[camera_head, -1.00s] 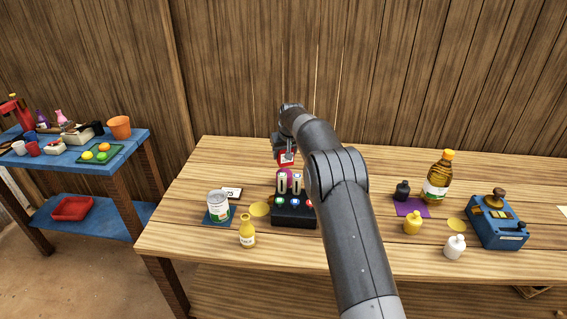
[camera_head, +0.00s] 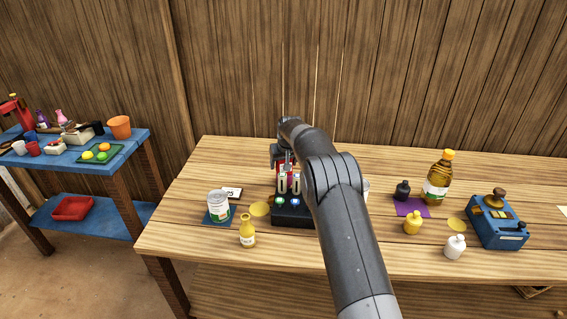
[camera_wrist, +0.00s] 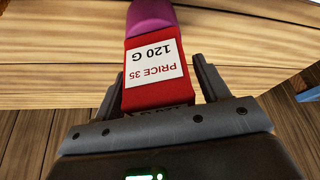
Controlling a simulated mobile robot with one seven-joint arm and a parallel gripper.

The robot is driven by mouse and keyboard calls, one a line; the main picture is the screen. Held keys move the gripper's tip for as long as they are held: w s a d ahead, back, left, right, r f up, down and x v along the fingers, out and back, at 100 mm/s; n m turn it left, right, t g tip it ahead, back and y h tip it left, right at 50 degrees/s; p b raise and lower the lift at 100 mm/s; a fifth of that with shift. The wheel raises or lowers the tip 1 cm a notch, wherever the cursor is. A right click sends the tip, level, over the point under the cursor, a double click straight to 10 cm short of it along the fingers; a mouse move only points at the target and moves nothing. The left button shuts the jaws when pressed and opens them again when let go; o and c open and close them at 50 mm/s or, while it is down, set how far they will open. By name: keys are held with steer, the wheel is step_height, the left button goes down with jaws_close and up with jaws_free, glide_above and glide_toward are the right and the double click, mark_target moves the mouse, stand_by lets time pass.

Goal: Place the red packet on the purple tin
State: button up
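The red packet (camera_wrist: 158,75), with a white label reading PRICE 35 and 120 G, fills the middle of the wrist view. The purple tin (camera_wrist: 150,15) shows just past its far end, in line with it. The two seem to meet, but I cannot tell for sure whether the packet rests on the tin. My gripper (camera_wrist: 158,64) has one finger on each side of the packet. The right finger stands a little apart from it; the left is very close. In the head view my gripper (camera_head: 285,160) and arm largely hide the packet and tin.
A black device with coloured buttons (camera_head: 292,213) stands in front of my gripper. A white can (camera_head: 218,206) and a yellow bottle (camera_head: 247,231) are to its left. An oil bottle (camera_head: 438,178), a purple mat (camera_head: 425,210) and a blue scale (camera_head: 498,222) are at the right.

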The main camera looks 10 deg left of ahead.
steer(key=shift+o, duration=0.4)
steer(key=shift+r, duration=0.1)
steer(key=shift+r, duration=0.25)
steer(key=s+d+r, duration=0.3)
steer(key=s+r, duration=0.2)
steer(key=r, duration=0.2)
steer(key=s+d+r+m, duration=0.1)
steer(key=s+d+r, duration=0.3)
steer(key=r, duration=0.4)
steer(key=s+d+r, duration=0.3)
steer(key=s+r, duration=0.2)
steer(key=r, duration=0.2)
steer(key=s+d+r+m, duration=0.1)
steer(key=s+d+r, duration=0.2)
steer(key=s, duration=0.3)
steer(key=s+d+r, duration=0.3)
steer(key=s+d, duration=0.1)
steer(key=s, duration=0.2)
steer(key=s+d+f, duration=0.2)
steer(key=s, duration=0.8)
steer(key=s+d+f+m+t+h, duration=0.1)
steer(key=s+d+f, duration=0.1)
steer(key=s, duration=0.8)
steer(key=s+d+f+m, duration=0.1)
steer(key=s+d, duration=0.3)
steer(key=s, duration=0.6)
steer(key=shift+s+d+f+t+h, duration=0.15)
steer(key=shift+s+f+t+h, duration=0.2)
steer(key=shift+f, duration=0.35)
